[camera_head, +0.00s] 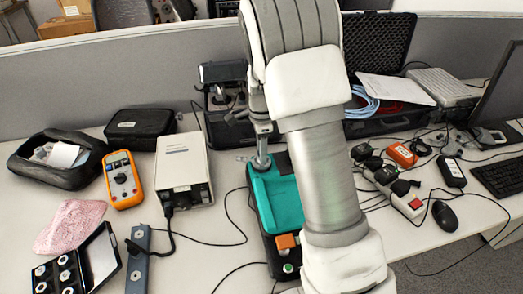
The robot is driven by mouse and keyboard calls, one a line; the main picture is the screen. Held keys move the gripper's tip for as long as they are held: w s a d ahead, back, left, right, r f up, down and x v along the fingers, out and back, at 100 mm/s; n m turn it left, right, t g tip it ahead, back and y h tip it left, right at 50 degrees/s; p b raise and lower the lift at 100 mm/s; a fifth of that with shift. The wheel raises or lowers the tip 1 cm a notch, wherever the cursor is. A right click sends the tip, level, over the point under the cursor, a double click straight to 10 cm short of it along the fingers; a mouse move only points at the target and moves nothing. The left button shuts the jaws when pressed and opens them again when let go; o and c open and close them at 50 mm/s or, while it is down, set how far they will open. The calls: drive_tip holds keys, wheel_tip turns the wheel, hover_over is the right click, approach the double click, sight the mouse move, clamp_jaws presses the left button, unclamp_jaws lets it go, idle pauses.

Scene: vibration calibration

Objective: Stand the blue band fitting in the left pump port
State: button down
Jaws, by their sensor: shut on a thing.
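The teal-topped pump (276,205) stands on the table in the middle of the view, its right side hidden behind my arm. My gripper (263,130) points down over the pump's far left end, partly hidden by my arm. It is shut on a slim metallic fitting (262,152), which looks about upright. The fitting's lower end meets a pale round part on the pump top, at the left port area. I cannot tell whether it sits inside the port or only over it. No blue band can be made out at this size. The right port is hidden.
A white instrument box (183,165) and an orange multimeter (122,180) stand left of the pump. A black case (103,262) with round parts lies front left. A power strip (408,203) and loose cables lie right. An open black case (385,45) stands behind.

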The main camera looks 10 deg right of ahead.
drive_tip(key=shift+c, duration=2.3)
unclamp_jaws()
wheel_tip(320, 180, up, 17)
drive_tip(key=p, duration=0.3)
drive_tip(key=s+r+n+t+y+p, duration=0.1)
drive_tip(key=s+r+n+t+p, duration=0.15)
drive_tip(key=s+r+n, duration=0.95)
drive_tip(key=s+n+t+h+p, duration=0.1)
drive_tip(key=s+n+t, duration=0.2)
drive_tip(key=s, duration=1.2)
drive_tip(key=shift+f+n, duration=0.4)
drive_tip(key=shift+n, duration=1.1)
